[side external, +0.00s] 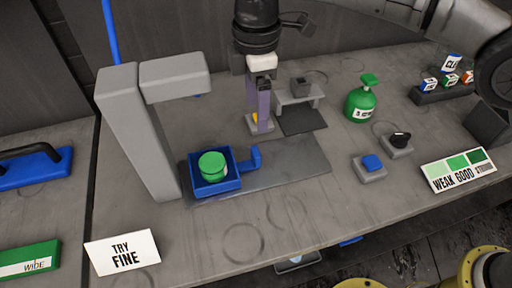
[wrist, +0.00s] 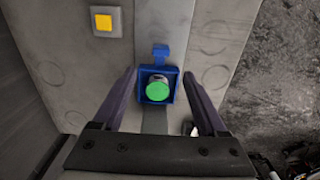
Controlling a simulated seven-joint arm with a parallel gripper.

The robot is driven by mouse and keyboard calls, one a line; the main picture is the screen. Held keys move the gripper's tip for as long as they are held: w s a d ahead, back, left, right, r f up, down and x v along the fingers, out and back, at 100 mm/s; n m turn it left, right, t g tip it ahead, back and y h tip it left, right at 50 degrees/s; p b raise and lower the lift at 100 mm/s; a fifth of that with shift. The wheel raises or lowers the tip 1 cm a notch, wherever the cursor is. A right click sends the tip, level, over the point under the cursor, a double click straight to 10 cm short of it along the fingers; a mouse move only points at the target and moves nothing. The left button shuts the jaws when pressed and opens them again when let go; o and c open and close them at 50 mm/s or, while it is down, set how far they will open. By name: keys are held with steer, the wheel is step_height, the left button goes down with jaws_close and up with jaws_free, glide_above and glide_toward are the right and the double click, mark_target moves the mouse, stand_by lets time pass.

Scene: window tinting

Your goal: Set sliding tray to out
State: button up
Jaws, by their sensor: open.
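The sliding tray (side external: 217,187) is a blue open box with a blue handle (side external: 250,158) on its right side. It sits toward the left end of a flat dark track plate (side external: 300,168), under the grey arch. A green-topped round object (side external: 212,163) stands in the tray. My gripper (side external: 262,125) points down above the bench, behind and right of the tray in the side view, and holds nothing. In the wrist view its two purple fingers (wrist: 158,73) are spread apart, with the tray (wrist: 172,97) and its handle (wrist: 160,52) showing between them, beyond the tips.
The grey arch (side external: 135,120) rises beside the tray. An orange button (wrist: 103,20) lies close to my fingers. A small grey stand (side external: 300,97), a green bottle (side external: 362,103), a blue button (side external: 372,163) and a black knob (side external: 400,140) stand to the right.

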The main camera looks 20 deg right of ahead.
mark_target(256, 151)
step_height(256, 151, down, 14)
steer(key=shift+s+a+r, duration=0.1)
steer(key=shift+s+r, duration=0.05)
steer(key=shift+r, duration=0.05)
stand_by(0.4)
jaws_close()
stand_by(0.3)
stand_by(1.0)
